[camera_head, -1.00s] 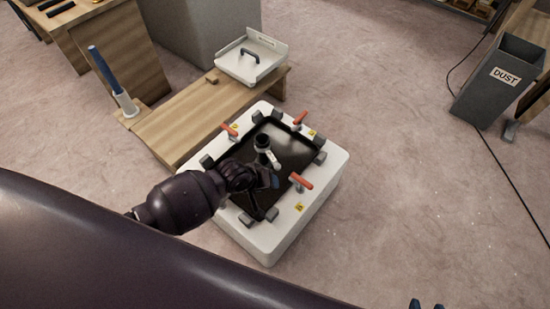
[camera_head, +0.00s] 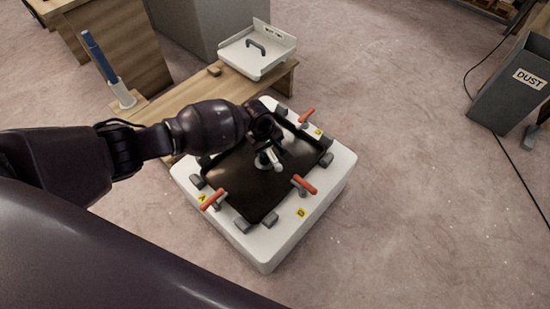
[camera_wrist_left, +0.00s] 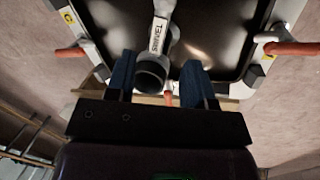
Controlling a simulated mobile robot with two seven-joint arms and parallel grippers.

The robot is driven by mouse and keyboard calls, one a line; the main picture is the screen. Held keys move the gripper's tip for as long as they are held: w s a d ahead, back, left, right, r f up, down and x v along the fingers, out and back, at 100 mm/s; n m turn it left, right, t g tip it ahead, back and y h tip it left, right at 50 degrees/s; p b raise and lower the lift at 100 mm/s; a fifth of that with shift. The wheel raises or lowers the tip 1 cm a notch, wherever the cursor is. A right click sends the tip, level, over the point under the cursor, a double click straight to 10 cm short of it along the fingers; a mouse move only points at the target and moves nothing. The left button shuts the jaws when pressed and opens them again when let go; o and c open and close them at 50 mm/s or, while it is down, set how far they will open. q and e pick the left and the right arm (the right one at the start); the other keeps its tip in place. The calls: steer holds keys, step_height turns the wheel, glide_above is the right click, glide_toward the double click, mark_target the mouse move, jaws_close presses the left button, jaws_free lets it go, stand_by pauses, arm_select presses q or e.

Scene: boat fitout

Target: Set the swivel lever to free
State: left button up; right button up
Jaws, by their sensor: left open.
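A white block-shaped fixture (camera_head: 325,205) holds a dark shallow tray (camera_head: 240,185). A pale lever-like fitting (camera_head: 272,160) stands over the tray's middle. In the left wrist view, a white lettered arm (camera_wrist_left: 158,38) joins a dark round, hollow end (camera_wrist_left: 150,76); its lettering is upside down and hard to read. My left gripper (camera_head: 268,138) is over the tray beside the fitting and hides part of it. In the wrist view, its blue fingers (camera_wrist_left: 158,78) are apart, with the round end between them, nearer the left finger. Contact cannot be told. My right gripper is out of view.
Red-handled clamps (camera_head: 213,200) (camera_head: 304,185) (camera_head: 306,116) and grey blocks (camera_head: 269,219) surround the tray. A wooden bench (camera_head: 190,92) with a white handled tray (camera_head: 258,66) stands behind. A grey DUST bin (camera_head: 508,88) is at right. The floor at right is open.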

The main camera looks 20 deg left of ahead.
mark_target(274, 160)
arm_select(q)
steer(key=f+b, duration=0.1)
steer(key=f, duration=0.1)
steer(key=f+b, duration=0.1)
steer(key=f, duration=0.2)
steer(key=f+b, duration=0.1)
steer(key=f, duration=0.1)
steer(key=shift+w+d+f, duration=0.25)
steer(key=shift+d+f, duration=0.15)
steer(key=shift+w+d+f, duration=0.1)
steer(key=shift+w+f, duration=0.15)
steer(key=shift+f, duration=0.15)
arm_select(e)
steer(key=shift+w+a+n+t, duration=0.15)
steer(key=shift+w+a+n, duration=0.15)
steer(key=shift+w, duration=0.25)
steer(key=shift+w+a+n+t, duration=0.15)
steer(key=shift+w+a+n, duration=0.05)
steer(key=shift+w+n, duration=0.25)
arm_select(q)
steer(key=shift+w, duration=0.1)
steer(key=c, duration=0.9)
jaws_close()
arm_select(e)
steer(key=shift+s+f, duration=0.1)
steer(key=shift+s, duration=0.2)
